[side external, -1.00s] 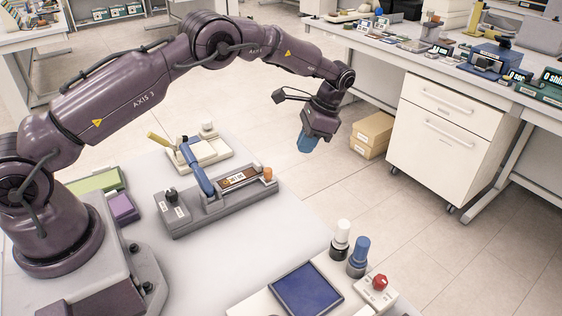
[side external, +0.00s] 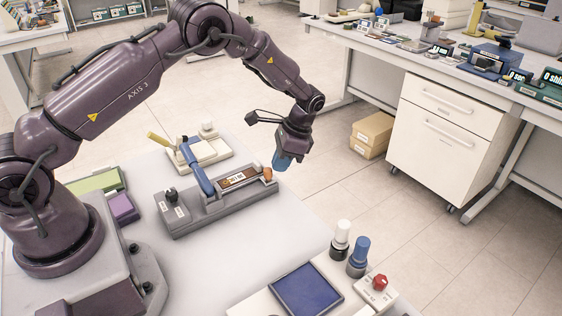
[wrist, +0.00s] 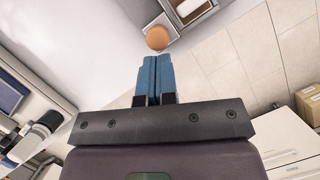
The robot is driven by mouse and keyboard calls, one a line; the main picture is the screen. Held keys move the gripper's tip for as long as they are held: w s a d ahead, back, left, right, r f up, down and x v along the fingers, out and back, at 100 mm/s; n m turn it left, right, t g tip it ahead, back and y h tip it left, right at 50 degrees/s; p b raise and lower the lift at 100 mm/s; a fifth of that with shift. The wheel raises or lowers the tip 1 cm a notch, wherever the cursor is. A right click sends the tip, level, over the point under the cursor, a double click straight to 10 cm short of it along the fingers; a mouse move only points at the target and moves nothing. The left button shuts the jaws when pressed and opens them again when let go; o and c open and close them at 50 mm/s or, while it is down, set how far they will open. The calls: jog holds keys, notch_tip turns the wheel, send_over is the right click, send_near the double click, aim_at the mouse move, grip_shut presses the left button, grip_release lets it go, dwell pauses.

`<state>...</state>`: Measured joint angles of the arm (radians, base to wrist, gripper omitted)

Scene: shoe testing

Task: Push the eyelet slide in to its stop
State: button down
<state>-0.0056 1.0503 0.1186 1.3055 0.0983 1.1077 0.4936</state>
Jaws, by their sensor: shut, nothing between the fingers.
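The eyelet slide shows as an orange-brown knob (side external: 267,174) at the right end of a long grey fixture (side external: 215,207) with a dark labelled strip on top. In the wrist view the knob (wrist: 157,38) sits just beyond my fingertips, nearly in line with them. My gripper (side external: 281,160) has blue fingers and hangs beside the knob on its right, low over the table's edge. Its fingers (wrist: 154,62) are shut together with nothing between them. Whether the fingertips touch the knob I cannot tell.
A blue lever (side external: 197,168) rises from the fixture's middle. A cream fixture with a yellow handle (side external: 160,139) stands behind it. At the front are a blue pad (side external: 306,288), a white-topped post (side external: 341,234) and a blue-topped post (side external: 359,250). Open floor lies right of the table.

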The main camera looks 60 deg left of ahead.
jog(key=s, duration=0.9)
jog(key=shift+s, duration=0.1)
jog(key=w, duration=0.1)
jog(key=w+d, duration=0.2)
jog(key=w, duration=0.1)
jog(key=shift+r, duration=0.25)
jog(key=shift+w+f+v, duration=0.35)
jog(key=shift+w+v, duration=0.75)
jog(key=shift+v, duration=3.9)
jog(key=x, duration=0.9)
jog(key=shift+s+a+f, duration=0.1)
jog(key=shift+a, duration=0.1)
jog(key=s, duration=0.1)
jog(key=a, duration=0.1)
jog(key=s, duration=0.1)
jog(key=shift+s+a+f, duration=0.2)
jog(key=shift+s+f, duration=0.05)
jog(key=shift+s, duration=0.05)
jog(key=shift+s+a, duration=0.25)
jog(key=shift+s, duration=0.25)
